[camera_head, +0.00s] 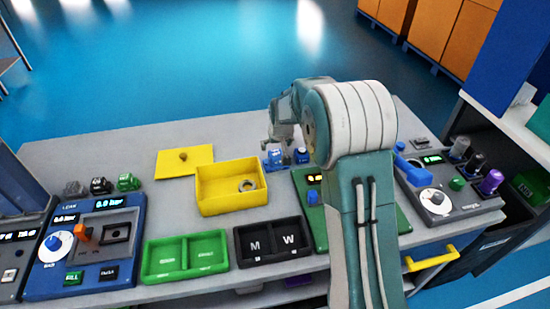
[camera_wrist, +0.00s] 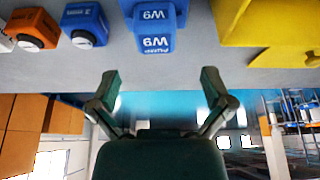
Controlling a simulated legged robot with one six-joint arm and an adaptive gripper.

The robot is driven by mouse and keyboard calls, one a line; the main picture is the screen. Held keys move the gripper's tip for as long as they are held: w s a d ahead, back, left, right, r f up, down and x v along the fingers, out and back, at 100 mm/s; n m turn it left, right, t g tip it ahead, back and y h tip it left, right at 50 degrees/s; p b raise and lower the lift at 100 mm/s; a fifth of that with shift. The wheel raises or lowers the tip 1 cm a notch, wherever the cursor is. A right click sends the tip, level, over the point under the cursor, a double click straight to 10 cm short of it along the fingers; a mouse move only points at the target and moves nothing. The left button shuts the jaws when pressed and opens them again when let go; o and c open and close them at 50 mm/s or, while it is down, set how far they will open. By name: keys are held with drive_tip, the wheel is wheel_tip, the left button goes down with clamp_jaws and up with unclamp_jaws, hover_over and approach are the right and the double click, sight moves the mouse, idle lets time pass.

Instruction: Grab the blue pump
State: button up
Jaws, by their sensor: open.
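A blue block (camera_head: 275,158) with upside-down lettering in the wrist view (camera_wrist: 155,30) stands right of the yellow box. A smaller blue piece (camera_head: 301,156), also in the wrist view (camera_wrist: 86,24), stands beside it. A blue handle-like part (camera_head: 412,163) sits by the right grey panel. My gripper (camera_head: 272,138) is above and behind the lettered block. In the wrist view my gripper (camera_wrist: 158,85) is open and empty, its fingers apart below the block.
A yellow box (camera_head: 230,203) holds a ring; its yellow lid (camera_head: 184,162) lies behind. Green (camera_head: 185,258) and black (camera_head: 272,262) trays line the front edge. A blue test panel (camera_head: 83,262) is left. In the wrist view, an orange piece (camera_wrist: 35,30) stands beside the small blue one.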

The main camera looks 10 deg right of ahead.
sight(276, 153)
drive_tip(key=x, duration=0.3)
drive_tip(key=shift+f, duration=0.25)
drive_tip(key=x, duration=0.5)
drive_tip(key=shift+d+f, duration=0.2)
drive_tip(key=c, duration=1.3)
